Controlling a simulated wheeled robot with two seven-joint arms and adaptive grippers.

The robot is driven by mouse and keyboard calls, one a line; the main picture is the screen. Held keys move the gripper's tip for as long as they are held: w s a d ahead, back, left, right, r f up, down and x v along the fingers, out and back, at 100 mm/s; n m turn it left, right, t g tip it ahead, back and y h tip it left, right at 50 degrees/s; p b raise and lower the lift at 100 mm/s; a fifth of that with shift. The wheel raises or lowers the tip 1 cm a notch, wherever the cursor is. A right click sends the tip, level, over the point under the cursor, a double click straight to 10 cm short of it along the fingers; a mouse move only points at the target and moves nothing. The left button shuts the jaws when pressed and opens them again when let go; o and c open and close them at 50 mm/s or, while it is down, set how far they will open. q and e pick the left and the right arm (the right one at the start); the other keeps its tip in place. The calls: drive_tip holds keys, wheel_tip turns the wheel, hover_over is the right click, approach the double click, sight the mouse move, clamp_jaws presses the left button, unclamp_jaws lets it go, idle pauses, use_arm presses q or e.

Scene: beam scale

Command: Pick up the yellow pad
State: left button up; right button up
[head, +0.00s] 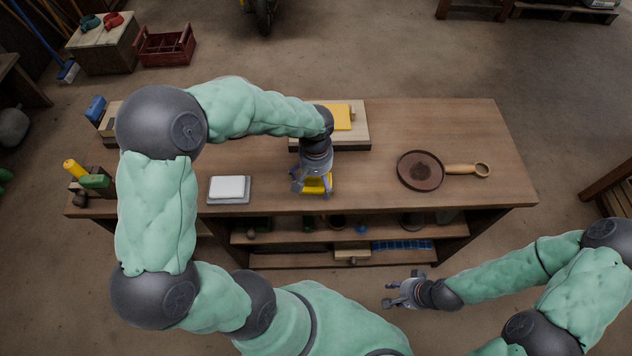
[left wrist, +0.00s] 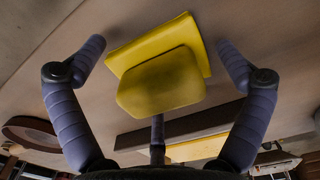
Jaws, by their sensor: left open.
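The yellow pad (head: 318,187) lies on the workbench near its front edge, partly hidden under my left gripper (head: 312,184) in the head view. In the left wrist view the yellow pad (left wrist: 160,82) shows as a flat yellow sheet with a rounded raised part. My left gripper (left wrist: 160,68) is open there, with one finger on each side of the pad and gaps between. Nothing is held. My right gripper (head: 396,293) is in front of the bench, fingers apart and empty, away from the pad.
A wooden board (head: 360,138) with another yellow piece (head: 341,117) lies behind my left gripper. A white block on a grey plate (head: 229,199) is to the left. A round brown pan (head: 420,171) with a wooden handle is to the right. The bench's (head: 470,125) back right is clear.

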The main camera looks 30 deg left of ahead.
use_arm(q)
drive_tip(key=c, duration=1.2)
drive_tip(key=shift+r, duration=0.45)
drive_tip(key=r+p, duration=0.1)
drive_tip(key=r, duration=0.2)
drive_tip(key=shift+w+d+r+p, duration=0.15)
drive_tip(key=shift+w+d+p, duration=0.05)
drive_tip(key=shift+w+p, duration=0.2)
drive_tip(key=w+d+r+p, duration=0.1)
drive_tip(key=w+d+r, duration=0.1)
drive_tip(key=w+r, duration=0.1)
drive_tip(key=w+d+r+p, duration=0.2)
drive_tip(key=w+r, duration=0.1)
drive_tip(key=w, duration=0.1)
drive_tip(key=w+d+r+p, duration=0.1)
drive_tip(key=w+d+r, duration=0.1)
drive_tip(key=w+r, duration=0.1)
drive_tip(key=shift+w+d+p, duration=0.15)
drive_tip(key=shift+w+p, duration=0.15)
drive_tip(key=shift+w, duration=0.5)
